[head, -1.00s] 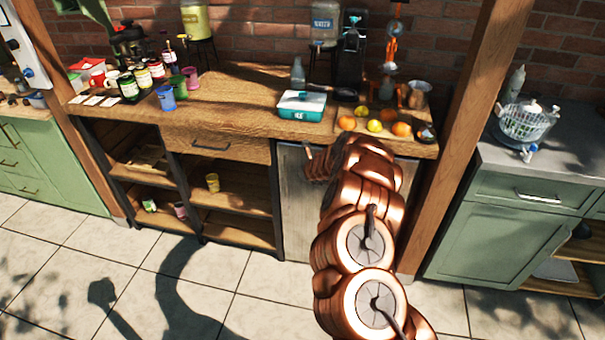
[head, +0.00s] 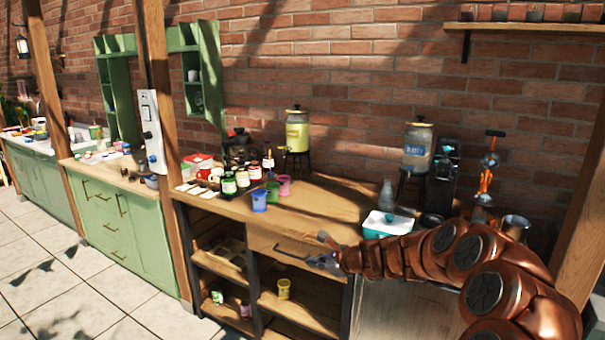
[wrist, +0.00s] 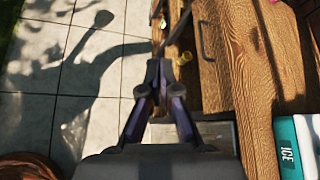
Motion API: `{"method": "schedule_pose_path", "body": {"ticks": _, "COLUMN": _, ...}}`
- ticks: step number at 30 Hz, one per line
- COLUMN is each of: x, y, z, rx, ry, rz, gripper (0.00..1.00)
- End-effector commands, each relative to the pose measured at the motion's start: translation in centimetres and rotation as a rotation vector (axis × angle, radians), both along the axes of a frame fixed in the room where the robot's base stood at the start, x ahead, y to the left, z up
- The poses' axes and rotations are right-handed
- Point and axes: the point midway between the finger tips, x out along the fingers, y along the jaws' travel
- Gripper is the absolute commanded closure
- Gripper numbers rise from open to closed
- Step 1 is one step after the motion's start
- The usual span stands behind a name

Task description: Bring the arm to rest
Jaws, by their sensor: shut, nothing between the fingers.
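My copper-coloured arm reaches in from the lower right of the head view and stretches left across the front of the wooden counter (head: 325,205). My gripper (head: 322,260) is at its left end, in front of the counter's drawer, near the dark drawer handle (head: 288,251). Whether it touches the handle cannot be told. In the wrist view my gripper (wrist: 160,68) has its fingers together and empty, with floor tiles and the counter beyond.
The teal ice box (head: 388,226) stands on the counter just behind my arm; it also shows in the wrist view (wrist: 293,148). Cups (head: 259,200), jars and a water dispenser (head: 417,150) stand farther back. The tiled floor (head: 60,275) at left is clear.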

Motion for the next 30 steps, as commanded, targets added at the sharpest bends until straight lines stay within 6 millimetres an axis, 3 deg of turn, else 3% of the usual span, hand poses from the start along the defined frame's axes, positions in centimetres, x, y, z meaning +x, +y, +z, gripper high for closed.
{"method": "schedule_pose_path", "body": {"ticks": 3, "x": -3.7, "y": 2.5, "z": 3.2, "rx": -0.072, "ry": -0.081, "rz": 0.163, "gripper": 1.0}}
{"method": "schedule_pose_path", "body": {"ticks": 7, "x": -8.4, "y": 4.6, "z": 5.5, "rx": -0.153, "ry": -0.157, "rz": 0.339, "gripper": 1.0}}
{"method": "schedule_pose_path", "body": {"ticks": 15, "x": -18.5, "y": 6.2, "z": 7.8, "rx": -0.352, "ry": -0.291, "rz": 0.685, "gripper": 1.0}}
{"method": "schedule_pose_path", "body": {"ticks": 23, "x": -28.4, "y": 4.4, "z": 7.5, "rx": -0.556, "ry": -0.363, "rz": 0.999, "gripper": 1.0}}
{"method": "schedule_pose_path", "body": {"ticks": 30, "x": -36.8, "y": 0.2, "z": 6.0, "rx": -0.744, "ry": -0.364, "rz": 1.265, "gripper": 1.0}}
